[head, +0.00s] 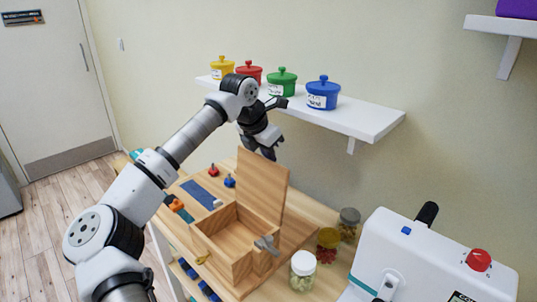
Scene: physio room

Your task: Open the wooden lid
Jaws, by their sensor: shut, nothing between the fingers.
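The wooden lid (264,187) stands roughly upright along the back right side of the wooden box (222,262). The box is open and its inside shows, with no contents that I can make out. My gripper (270,153) is just above and behind the lid's top edge, fingers pointing down and shut with nothing between them. I cannot tell whether the fingertips touch the lid.
A white wall shelf (370,122) with yellow, red, green and blue lidded pots (322,94) is close behind my wrist. Jars (303,263) and a white machine (430,262) stand right of the box. Small red and blue knobbed pieces (213,170) lie behind it.

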